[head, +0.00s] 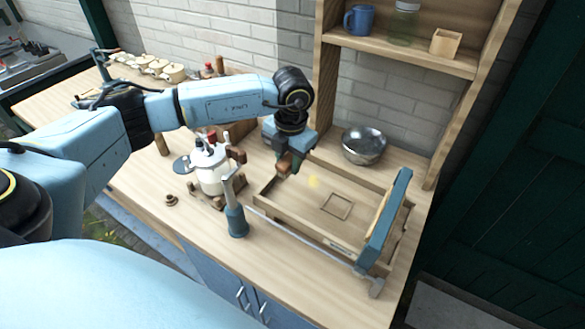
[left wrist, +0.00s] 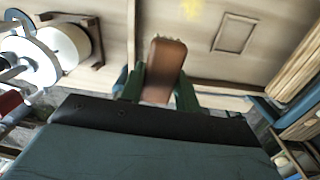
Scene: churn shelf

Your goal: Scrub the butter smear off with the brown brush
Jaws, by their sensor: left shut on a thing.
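My left gripper (head: 288,160) is above the left part of a shallow wooden tray (head: 270,208). It is shut on the brown brush (head: 284,166). In the left wrist view the brush (left wrist: 165,62) sits between the two green fingers, its brown top toward the camera. The butter smear (head: 313,182) is a small pale yellow patch on the tray floor, just right of the brush. It also shows in the left wrist view (left wrist: 192,7), at the top edge. I cannot tell whether the brush touches the tray floor. My right gripper is not in view.
A white churn (head: 212,168) stands left of the tray, with a blue post (head: 236,220) in front. A metal bowl (head: 364,145) stands behind the tray. A blue-and-wood frame (head: 384,225) rises at the tray's right side. A square outline (head: 337,206) marks the tray floor.

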